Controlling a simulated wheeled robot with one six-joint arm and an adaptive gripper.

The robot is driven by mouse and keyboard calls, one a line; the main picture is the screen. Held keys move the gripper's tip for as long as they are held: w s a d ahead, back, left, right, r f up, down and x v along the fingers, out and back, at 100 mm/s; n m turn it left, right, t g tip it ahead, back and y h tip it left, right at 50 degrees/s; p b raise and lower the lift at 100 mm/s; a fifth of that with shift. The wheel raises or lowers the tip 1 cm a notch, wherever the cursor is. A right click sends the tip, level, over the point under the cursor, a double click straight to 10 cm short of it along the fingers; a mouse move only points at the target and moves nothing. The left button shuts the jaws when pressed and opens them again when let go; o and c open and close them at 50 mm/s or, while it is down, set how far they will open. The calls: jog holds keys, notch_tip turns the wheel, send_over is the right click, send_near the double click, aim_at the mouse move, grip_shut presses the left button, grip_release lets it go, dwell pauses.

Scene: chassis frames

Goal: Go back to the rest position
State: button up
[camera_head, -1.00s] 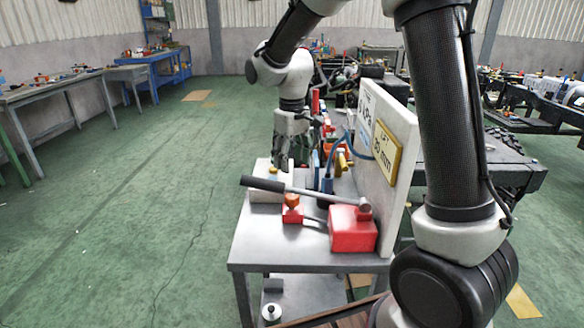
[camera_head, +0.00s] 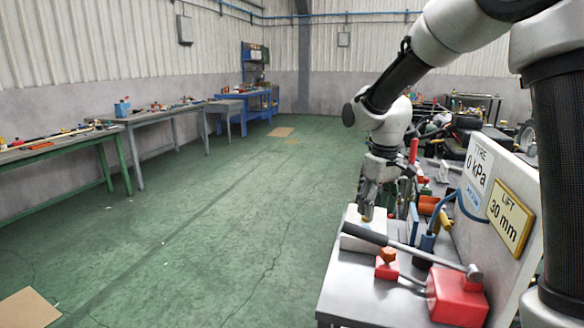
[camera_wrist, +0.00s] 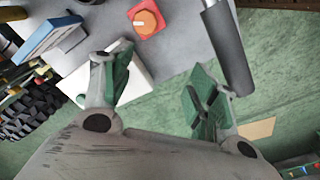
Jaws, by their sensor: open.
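My gripper (camera_head: 376,205) hangs fingers-down over the near-left part of the metal bench (camera_head: 365,290), at the end of my arm. In the wrist view my gripper (camera_wrist: 160,78) shows two green-padded fingers spread apart, with nothing held between them. A white block (camera_head: 362,240) lies under and close to the fingers in the head view. The white block also shows behind the left finger in the wrist view (camera_wrist: 135,85). Whether the fingers touch it cannot be told.
A red jack (camera_head: 458,298) with a long black-handled lever (camera_head: 365,234) and an orange knob on a red box (camera_head: 387,264) sit on the bench. A board with a "LIFT 30 mm" sign (camera_head: 511,217) stands behind. Green floor (camera_head: 200,240) is open at left.

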jog(key=s+d+r+m+t, duration=0.2)
jog(key=s+d+r, duration=0.6)
jog(key=s+r, duration=0.15)
jog(key=s+d+m+t, duration=0.1)
jog(key=s+d, duration=0.2)
jog(key=s, duration=0.5)
jog(key=s+d+m+t, duration=0.1)
jog(key=s+d+m, duration=0.1)
jog(key=s, duration=0.6)
jog(key=shift+s+d+r, duration=0.15)
jog(key=shift+d+r, duration=0.25)
jog(key=shift+d, duration=0.05)
dwell(4.8)
